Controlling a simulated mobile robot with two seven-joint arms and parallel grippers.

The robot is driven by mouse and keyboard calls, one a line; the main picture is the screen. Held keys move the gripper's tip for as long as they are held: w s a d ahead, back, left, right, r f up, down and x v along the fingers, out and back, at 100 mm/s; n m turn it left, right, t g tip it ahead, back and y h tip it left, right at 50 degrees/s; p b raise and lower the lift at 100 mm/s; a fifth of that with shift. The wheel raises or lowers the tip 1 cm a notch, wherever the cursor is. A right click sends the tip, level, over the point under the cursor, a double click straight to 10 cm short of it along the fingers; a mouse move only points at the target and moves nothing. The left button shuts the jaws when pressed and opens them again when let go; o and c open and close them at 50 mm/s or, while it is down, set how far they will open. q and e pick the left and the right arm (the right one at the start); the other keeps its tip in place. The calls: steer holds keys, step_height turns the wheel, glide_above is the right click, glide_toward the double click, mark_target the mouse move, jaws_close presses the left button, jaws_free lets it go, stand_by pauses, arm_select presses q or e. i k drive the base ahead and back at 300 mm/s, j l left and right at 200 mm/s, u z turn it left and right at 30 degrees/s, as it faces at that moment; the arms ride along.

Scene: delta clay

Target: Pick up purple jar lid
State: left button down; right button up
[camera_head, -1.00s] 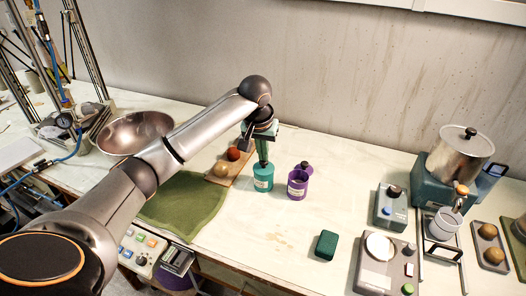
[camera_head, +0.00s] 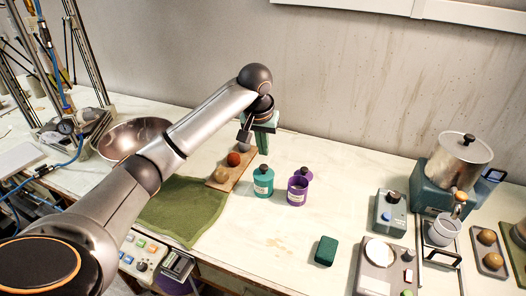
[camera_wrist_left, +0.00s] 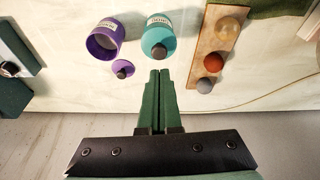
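The purple jar lid (camera_head: 306,173) lies on the table just behind the purple jar (camera_head: 297,191). In the left wrist view, the lid (camera_wrist_left: 122,68) shows its dark knob and lies beside the open mouth of the purple jar (camera_wrist_left: 104,41). A teal jar (camera_head: 263,182) with a dark knob on top stands left of the purple jar. My left gripper (camera_head: 263,152) is above and behind the teal jar, apart from the lid. In the left wrist view, its green fingers (camera_wrist_left: 159,73) are together with nothing between them. My right gripper is not in view.
A wooden board (camera_head: 223,182) with several balls lies left of the teal jar. A green cloth (camera_head: 180,208) and a metal bowl (camera_head: 135,137) are farther left. A dark green box (camera_head: 326,250) lies in front. The table right of the purple jar is clear up to the devices.

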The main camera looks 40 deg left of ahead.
mark_target(305, 172)
steer(key=k, duration=1)
